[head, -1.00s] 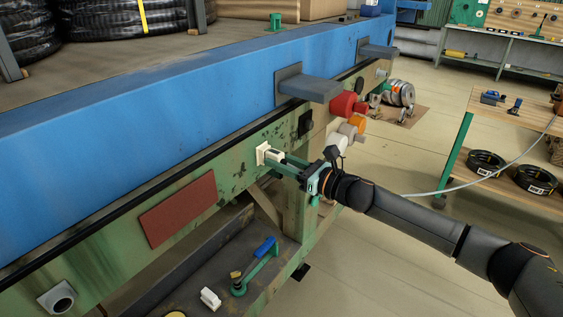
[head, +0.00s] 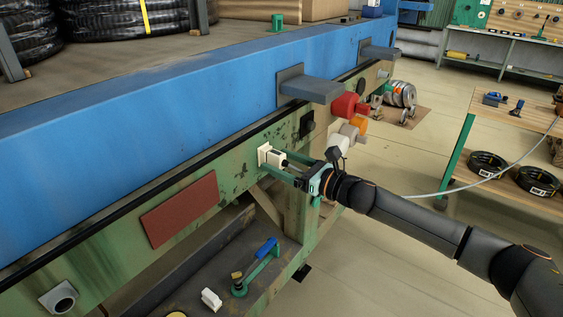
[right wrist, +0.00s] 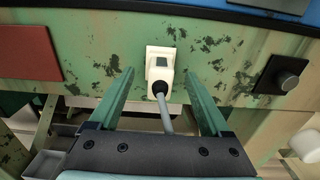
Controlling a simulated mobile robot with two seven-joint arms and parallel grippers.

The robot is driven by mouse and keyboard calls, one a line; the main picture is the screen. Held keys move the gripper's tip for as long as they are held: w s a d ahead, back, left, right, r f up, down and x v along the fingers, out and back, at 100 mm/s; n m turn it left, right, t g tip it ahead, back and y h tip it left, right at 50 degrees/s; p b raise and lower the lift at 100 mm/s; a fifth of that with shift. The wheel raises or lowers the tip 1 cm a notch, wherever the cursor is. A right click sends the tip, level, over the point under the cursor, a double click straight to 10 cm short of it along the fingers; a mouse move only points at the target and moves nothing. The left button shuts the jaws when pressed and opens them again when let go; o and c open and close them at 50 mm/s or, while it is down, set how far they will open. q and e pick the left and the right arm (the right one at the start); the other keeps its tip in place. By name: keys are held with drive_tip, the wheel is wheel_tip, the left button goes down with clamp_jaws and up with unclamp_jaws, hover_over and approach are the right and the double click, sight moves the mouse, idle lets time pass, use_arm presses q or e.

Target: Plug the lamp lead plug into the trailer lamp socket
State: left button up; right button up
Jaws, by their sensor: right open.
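The cream trailer lamp socket (head: 264,154) is on the green side panel below the blue beam; it also shows in the right wrist view (right wrist: 160,51). The white lamp lead plug (right wrist: 160,73) sits against the socket, lined up with it and apparently in it; its contacts are hidden. A black boot and grey lead (right wrist: 167,116) run from the plug back between my fingers. My right gripper (head: 281,166) is open, with one green finger on each side of the plug and lead and visible gaps. My left gripper is not in view.
A dark red plate (head: 180,209) lies left of the socket and a black fitting (head: 306,123) right of it. Red and orange connectors (head: 345,104) jut out farther right. A lower shelf (head: 205,275) holds a blue-and-green tool and a small white block.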

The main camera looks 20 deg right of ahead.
drive_tip(key=shift+s+d, duration=0.1)
idle(0.5)
drive_tip(key=shift+v, duration=2)
drive_tip(key=shift+s, duration=0.1)
drive_tip(key=shift+d, duration=0.1)
drive_tip(key=b+v, duration=0.5)
drive_tip(key=v, duration=0.7)
drive_tip(key=shift+s, duration=0.25)
drive_tip(key=shift+f, duration=0.1)
